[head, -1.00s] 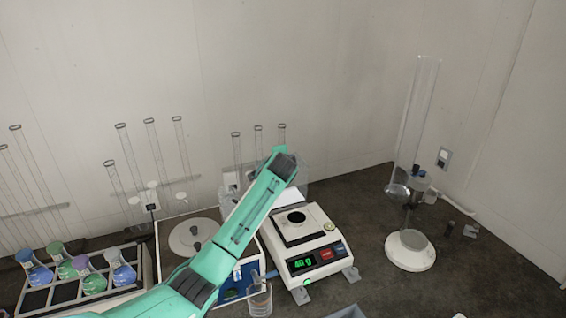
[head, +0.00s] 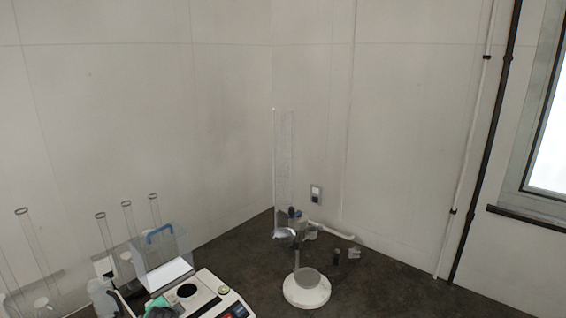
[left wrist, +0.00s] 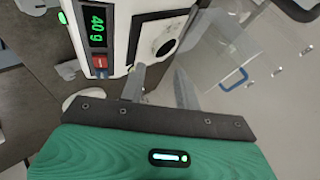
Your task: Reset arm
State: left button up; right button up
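A white balance (head: 212,300) stands at the bottom of the head view, with a dark pan and a clear draft shield (head: 165,258) with a blue handle behind it. In the left wrist view the balance (left wrist: 118,20) fills the upper left and its green display reads 40 g. My left gripper (left wrist: 160,82) is close to the balance in that view. Its two grey fingers are apart with nothing between them. My right gripper is not in view.
Several glass tubes (head: 128,235) stand at the left. A wall socket (head: 316,194) is behind. The dark bench (head: 390,290) is clear at the right.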

pick_arm(q)
jog(key=s+d+f+n+g+h, duration=0.1)
jog(key=s+d+f, duration=0.1)
jog(key=s, duration=0.5)
jog(key=s+d+f+n+g, duration=0.1)
jog(key=s+d+f, duration=0.1)
jog(key=s, duration=0.5)
jog(key=s+d+f+n+g+h, duration=0.1)
jog(key=s+d+f, duration=0.15)
jog(key=s, duration=0.45)
jog(key=s+d+r+n+g+h, duration=0.1)
jog(key=s+n, duration=0.1)
jog(key=s, duration=0.7)
jog(key=s+d+r+n+g, duration=0.1)
jog(key=s+g, duration=0.1)
jog(key=s, duration=0.7)
notch_tip(320, 180, down, 34)
jog(key=g+b, duration=0.1)
jog(key=b, duration=0.3)
jog(key=s+a+f+b, duration=0.2)
jog(key=s+f, duration=0.8)
jog(key=f, duration=0.2)
jog(key=s+a+f+g+b, duration=0.1)
jog(key=s+f+b, duration=0.1)
jog(key=s+f, duration=0.8)
jog(key=shift+s+a+f, duration=0.15)
jog(key=shift+a+f, duration=0.2)
jog(key=shift+f, duration=1.1)
